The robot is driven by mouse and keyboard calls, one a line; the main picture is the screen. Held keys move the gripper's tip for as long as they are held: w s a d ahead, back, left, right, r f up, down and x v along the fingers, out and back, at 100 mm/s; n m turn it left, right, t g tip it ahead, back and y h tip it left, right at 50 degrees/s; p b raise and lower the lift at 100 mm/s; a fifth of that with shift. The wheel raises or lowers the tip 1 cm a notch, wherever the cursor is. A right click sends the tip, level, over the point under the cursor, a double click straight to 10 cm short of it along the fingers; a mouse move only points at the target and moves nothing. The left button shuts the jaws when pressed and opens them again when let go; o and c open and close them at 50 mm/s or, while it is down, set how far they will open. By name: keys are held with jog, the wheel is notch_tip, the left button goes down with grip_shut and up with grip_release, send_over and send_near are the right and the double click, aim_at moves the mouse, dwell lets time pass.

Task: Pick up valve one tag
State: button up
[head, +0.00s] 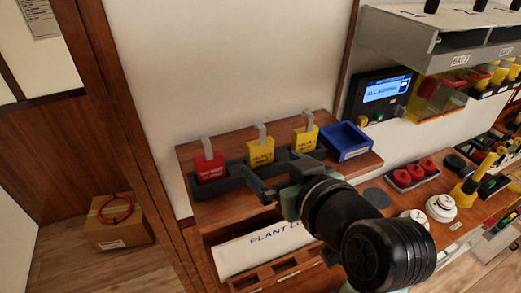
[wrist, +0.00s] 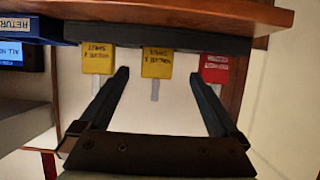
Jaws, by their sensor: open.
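The valve one tag is the middle yellow tag (head: 260,152), upright in a dark slotted rack (head: 232,183) on a wooden shelf, with a grey strip rising from its top. The wrist view shows it upside down (wrist: 157,63), between my fingers in the picture. My gripper (head: 270,180) is open and empty in front of the rack. Its two dark fingers (wrist: 160,74) point toward the tag, one to each side; I cannot tell the remaining distance. A second yellow tag (head: 306,138), marked valve 2, stands to the right, and a red tag (head: 210,167) to the left.
A blue tray (head: 347,141) sits right of the rack. A lit screen (head: 384,90) and a grey shelf unit (head: 400,35) stand beyond it. A cardboard box (head: 118,222) lies on the floor at left. The wall above the tags is clear.

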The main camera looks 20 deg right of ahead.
aim_at(262, 153)
jog(key=p+x, duration=0.2)
jog(key=x, duration=0.2)
jog(key=shift+w+d, duration=0.15)
jog(key=shift+w, duration=0.05)
jog(key=shift+w+f, duration=0.25)
jog(key=shift+w, duration=0.25)
jog(key=c, duration=1.4)
jog(key=shift+c, duration=0.2)
jog(key=shift+r, duration=0.15)
